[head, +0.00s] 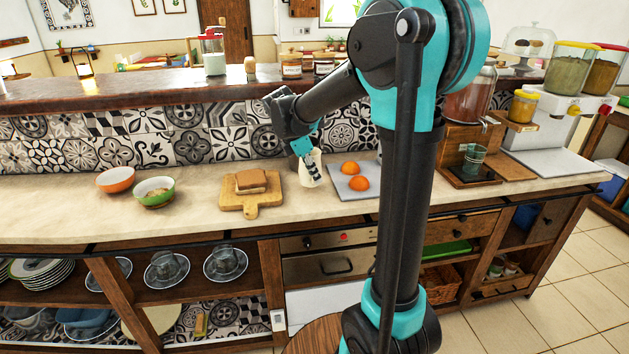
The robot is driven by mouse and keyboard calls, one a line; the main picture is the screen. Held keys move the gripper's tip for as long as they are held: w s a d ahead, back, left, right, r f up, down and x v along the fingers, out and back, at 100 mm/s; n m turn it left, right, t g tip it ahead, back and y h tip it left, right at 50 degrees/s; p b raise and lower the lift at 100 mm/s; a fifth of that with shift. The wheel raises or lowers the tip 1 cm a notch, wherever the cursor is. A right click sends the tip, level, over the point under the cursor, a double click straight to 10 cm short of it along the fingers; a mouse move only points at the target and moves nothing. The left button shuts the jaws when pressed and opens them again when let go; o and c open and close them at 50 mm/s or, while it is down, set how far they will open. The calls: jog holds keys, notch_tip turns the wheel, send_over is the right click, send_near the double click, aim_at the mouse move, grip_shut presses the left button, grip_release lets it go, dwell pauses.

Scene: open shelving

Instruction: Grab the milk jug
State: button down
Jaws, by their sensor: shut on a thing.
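The milk jug (306,178) is a small cream-white vessel on the light counter, left of the grey tray with oranges. My gripper (310,163) reaches down to it from above, and its dark fingers lie against the jug. The gripper is shut on the jug. The fingers hide part of the jug's upper body. I cannot tell whether the jug's base touches the counter.
A grey tray (343,191) with two oranges (355,183) sits close right of the jug. A wooden board (238,204) with bread (251,180) lies left, then a green bowl (154,189) and an orange bowl (116,179). A raised wooden ledge (150,95) runs behind.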

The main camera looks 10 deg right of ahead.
notch_tip(320, 180, up, 17)
dwell(1.0)
